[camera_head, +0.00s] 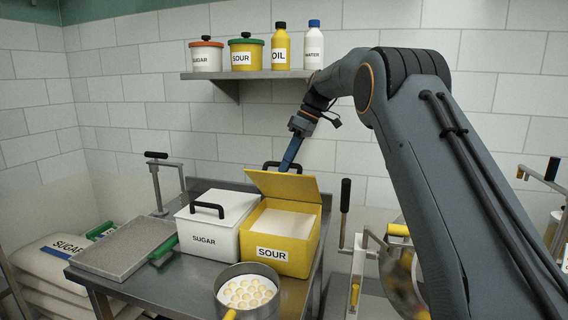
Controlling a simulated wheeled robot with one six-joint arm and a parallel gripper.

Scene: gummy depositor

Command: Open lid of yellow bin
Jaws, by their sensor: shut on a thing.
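The yellow bin (272,256) labelled SOUR stands on the metal table, with pale white content showing inside. Its yellow lid (283,185) is tilted up at the back, so the bin is open at the front. The lid's black handle (270,165) shows behind the lid's upper edge. My gripper (297,166) is at the lid's upper edge, by the handle, and is shut on the handle; its fingertips are partly hidden behind the lid.
A white SUGAR bin (207,222) with its lid down stands directly left of the yellow bin. A pot (247,283) with round pieces is in front. A flat tray (126,247) lies at left. A shelf (245,75) with jars and bottles hangs behind. A lever (345,208) stands at right.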

